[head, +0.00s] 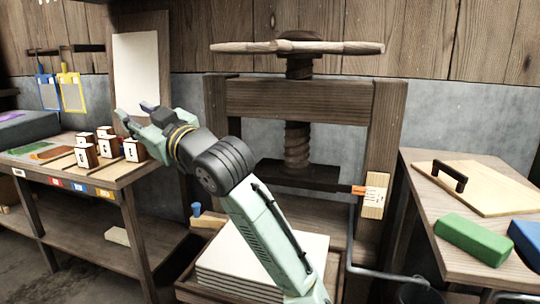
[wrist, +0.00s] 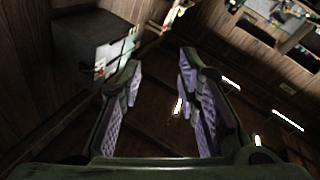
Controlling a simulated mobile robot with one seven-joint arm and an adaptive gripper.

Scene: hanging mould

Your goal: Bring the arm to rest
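My gripper (head: 134,112) is raised at the end of my bent arm in the head view, left of the screw press. It points up and to the left, in front of the pale upright board (head: 136,65). In the wrist view, the two fingers of my gripper (wrist: 160,68) stand apart with nothing held between them. The wrist view looks past the fingers to dark wooden planks, a grey box (wrist: 92,45) and bright light strips. My arm crosses in front of the stack of white sheets (head: 235,265).
A wooden screw press (head: 300,100) stands in the centre. Small white blocks (head: 86,156) stand on the left bench (head: 125,172), below my gripper. The right table (head: 425,185) holds a board with a black handle (head: 449,175), a green block (head: 472,238) and a blue block (head: 527,240).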

